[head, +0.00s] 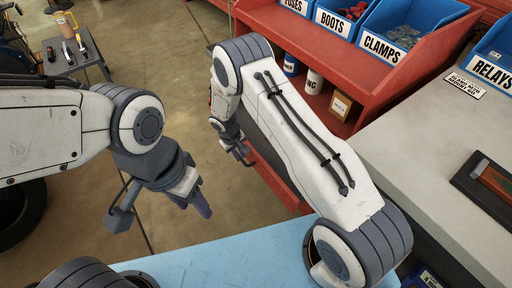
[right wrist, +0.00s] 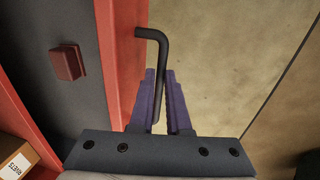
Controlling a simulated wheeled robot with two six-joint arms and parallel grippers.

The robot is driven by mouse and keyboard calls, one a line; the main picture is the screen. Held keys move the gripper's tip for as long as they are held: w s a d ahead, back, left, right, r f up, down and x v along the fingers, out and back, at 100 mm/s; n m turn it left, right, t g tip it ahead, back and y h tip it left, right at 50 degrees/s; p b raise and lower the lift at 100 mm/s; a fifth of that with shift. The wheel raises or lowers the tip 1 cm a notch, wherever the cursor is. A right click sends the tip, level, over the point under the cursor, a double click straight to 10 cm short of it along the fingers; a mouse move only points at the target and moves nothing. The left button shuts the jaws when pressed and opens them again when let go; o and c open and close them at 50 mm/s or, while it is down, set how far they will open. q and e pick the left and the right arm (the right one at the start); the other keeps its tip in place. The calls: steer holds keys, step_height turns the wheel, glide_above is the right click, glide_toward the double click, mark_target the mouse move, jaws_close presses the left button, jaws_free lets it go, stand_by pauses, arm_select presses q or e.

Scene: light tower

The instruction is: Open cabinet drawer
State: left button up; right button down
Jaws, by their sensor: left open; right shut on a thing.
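The red cabinet (head: 372,100) stands at the right back, with a red lower edge (head: 279,184) showing beside my right arm. In the right wrist view, a black bent handle (right wrist: 153,36) sticks out from a red panel (right wrist: 127,62) with a dark grey surface beside it. My right gripper (right wrist: 165,100) has its purple fingers on both sides of the handle and is shut on it. In the head view my right gripper (head: 240,150) is small and partly hidden by its arm. My left gripper (head: 195,200) is open and empty, away from the cabinet, over the floor. How far the drawer is out is unclear.
Blue bins (head: 395,35) stand on the cabinet, with containers (head: 313,82) on the shelf below. A grey worktop (head: 450,170) lies at the right. A small side table (head: 75,55) with tools stands at the back left. Open floor (head: 150,50) lies between.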

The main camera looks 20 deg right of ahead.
steer(key=s+a, duration=0.2)
steer(key=a, duration=0.5)
steer(key=s+a+b, duration=0.1)
steer(key=s+a, duration=0.2)
steer(key=a, duration=0.5)
steer(key=shift+s, duration=0.25)
steer(key=c, duration=0.9)
jaws_free()
steer(key=r, duration=0.3)
steer(key=a+r+p, duration=0.1)
steer(key=r, duration=0.6)
steer(key=shift+s+a+r, duration=0.15)
steer(key=shift+s+a, duration=0.2)
steer(key=shift+a, duration=0.05)
